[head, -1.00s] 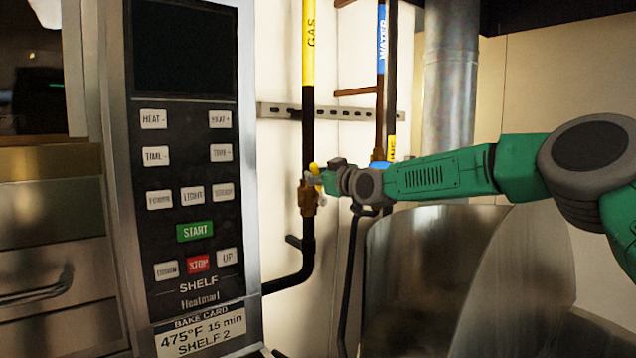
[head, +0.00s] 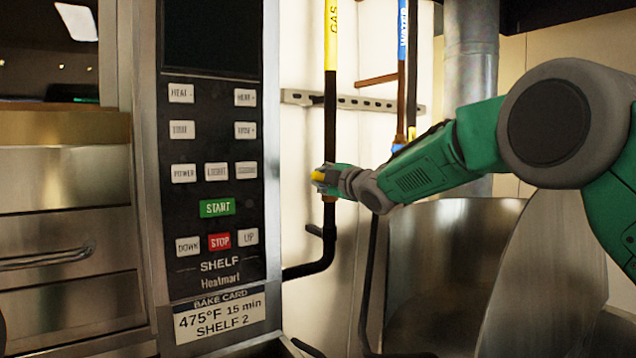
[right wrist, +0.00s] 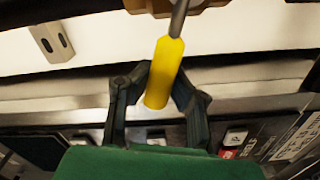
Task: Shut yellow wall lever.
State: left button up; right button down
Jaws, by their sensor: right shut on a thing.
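The yellow wall lever (head: 318,175) is on the dark gas pipe, which has a yellow "GAS" label. In the head view only a small part of its yellow handle shows; my right gripper (head: 323,180) covers much of it and the valve. In the right wrist view the yellow handle (right wrist: 165,70) runs on a grey stem down between the two dark fingers of my right gripper (right wrist: 162,95). The right gripper is shut on the handle near its free end. My left gripper is not in view.
An oven control panel (head: 215,150) stands just left of the pipe. A blue-labelled water pipe (head: 403,60) and a slotted wall rail (head: 352,102) are behind. A curved metal kettle (head: 450,255) stands below my right arm.

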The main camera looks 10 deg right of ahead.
jog(key=shift+a+f+n+b, duration=0.3)
jog(key=shift+f+n+b, duration=0.1)
jog(key=shift+f, duration=0.4)
jog(key=f+n+b, duration=0.1)
jog(key=n+b, duration=0.1)
jog(key=shift+f+n+b, duration=0.3)
jog(key=shift+f+n, duration=0.05)
jog(key=shift+n, duration=0.05)
jog(key=shift+f, duration=0.1)
jog(key=c, duration=1.4)
grip_release()
jog(key=shift+s+d, duration=0.1)
jog(key=shift+s, duration=0.1)
jog(key=shift+r, duration=0.3)
jog(key=shift+d, duration=0.1)
